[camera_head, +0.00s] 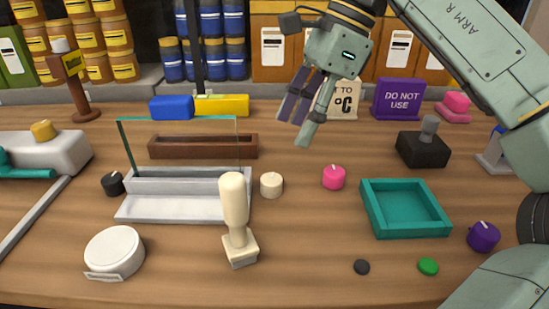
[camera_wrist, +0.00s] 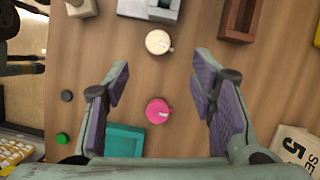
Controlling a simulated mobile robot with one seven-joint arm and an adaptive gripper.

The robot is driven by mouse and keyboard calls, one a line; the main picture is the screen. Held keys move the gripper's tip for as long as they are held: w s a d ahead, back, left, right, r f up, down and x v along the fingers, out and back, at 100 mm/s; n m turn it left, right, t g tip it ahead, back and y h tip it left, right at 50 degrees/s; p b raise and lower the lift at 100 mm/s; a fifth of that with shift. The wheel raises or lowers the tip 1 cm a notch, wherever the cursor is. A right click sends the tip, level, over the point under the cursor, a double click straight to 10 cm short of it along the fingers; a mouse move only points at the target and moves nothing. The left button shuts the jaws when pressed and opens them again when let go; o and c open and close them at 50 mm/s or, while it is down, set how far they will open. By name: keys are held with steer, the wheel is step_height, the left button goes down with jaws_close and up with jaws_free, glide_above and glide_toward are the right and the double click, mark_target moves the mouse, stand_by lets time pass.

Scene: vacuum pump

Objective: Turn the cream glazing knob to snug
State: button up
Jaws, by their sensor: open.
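The cream knob (camera_head: 271,185) is a short round knob with a pale pointer line on top. It stands on the wooden table just right of the pale grey glazing channel (camera_head: 190,180), which holds an upright glass pane (camera_head: 185,146). In the wrist view the cream knob (camera_wrist: 158,41) lies beyond and between my fingertips, just below the channel's end (camera_wrist: 150,10). My gripper (camera_head: 299,125) is open and empty, above the table behind and slightly right of the cream knob. In the wrist view my gripper (camera_wrist: 160,70) has both purple-padded fingers spread wide, touching nothing.
A cream-handled stamp (camera_head: 236,215) stands upright in front. A black knob (camera_head: 113,184) is at the channel's left end. A brown trough (camera_head: 203,147) lies behind.

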mark_target(272, 179)
steer(key=x, duration=1)
steer(key=shift+s+f, duration=0.2)
steer(key=c, duration=1.1)
steer(key=shift+f+m+b, duration=0.1)
steer(key=shift+m+b, duration=0.2)
steer(key=shift+m, duration=0.1)
steer(key=shift+c, duration=0.2)
steer(key=m+t+b, duration=0.1)
steer(key=m+b, duration=0.1)
steer(key=m, duration=0.1)
steer(key=shift+s+m+t, duration=0.15)
steer(key=shift+m+t, duration=0.25)
steer(key=shift+a+m+t+h+b, duration=0.15)
steer(key=shift+m+t+b, duration=0.4)
steer(key=shift+m, duration=0.55)
steer(key=shift+d+m+t+h+b, duration=0.1)
steer(key=shift+m+t+h+b, duration=0.15)
steer(key=shift+m+b, duration=0.65)
steer(key=shift+s+m, duration=0.1)
steer(key=shift+m, duration=0.3)
